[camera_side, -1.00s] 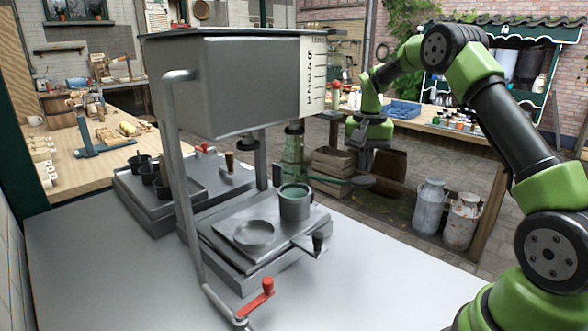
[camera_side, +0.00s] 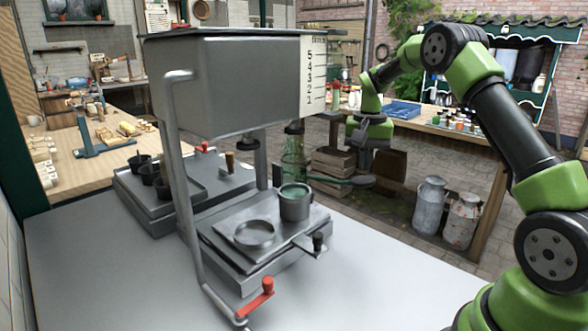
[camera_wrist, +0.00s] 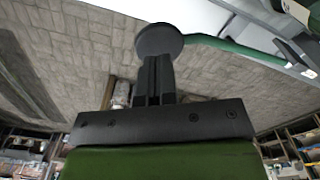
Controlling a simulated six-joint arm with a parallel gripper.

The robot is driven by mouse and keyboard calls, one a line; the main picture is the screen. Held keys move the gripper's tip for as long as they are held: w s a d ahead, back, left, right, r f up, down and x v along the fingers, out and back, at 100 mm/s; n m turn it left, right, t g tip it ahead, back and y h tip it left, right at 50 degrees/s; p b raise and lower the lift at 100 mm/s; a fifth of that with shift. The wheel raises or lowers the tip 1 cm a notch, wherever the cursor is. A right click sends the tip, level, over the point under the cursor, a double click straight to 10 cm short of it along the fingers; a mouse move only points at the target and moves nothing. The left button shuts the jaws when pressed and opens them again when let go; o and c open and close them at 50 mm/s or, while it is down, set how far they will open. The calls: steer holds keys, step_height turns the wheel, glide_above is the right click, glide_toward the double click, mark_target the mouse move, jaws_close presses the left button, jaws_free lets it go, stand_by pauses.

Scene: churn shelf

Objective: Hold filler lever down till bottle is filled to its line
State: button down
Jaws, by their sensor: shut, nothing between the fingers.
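The filler lever (camera_side: 332,180) is a green bar ending in a dark round pad, right of the bottle in the side view. Its pad also shows in the wrist view (camera_wrist: 160,38). My gripper (camera_side: 364,172) points down over the pad with its fingers together and nothing between them. In the wrist view the fingertips (camera_wrist: 156,60) overlap the pad; whether they press on it cannot be told. A green, see-through bottle (camera_side: 294,162) stands below a dark nozzle (camera_side: 294,127), its lower part hidden behind a metal pot. Its line and fill level cannot be made out.
A grey tank (camera_side: 235,85) with a numbered scale stands over the metal counter (camera_side: 110,270). The pot (camera_side: 295,205), a shallow dish (camera_side: 254,234) and a red-handled crank (camera_side: 262,295) are in front. Wooden crates (camera_side: 332,165) and milk cans (camera_side: 430,205) stand behind.

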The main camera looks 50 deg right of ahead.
mark_target(363, 179)
steer(key=shift+f, duration=0.1)
steer(key=shift+f, duration=3.2)
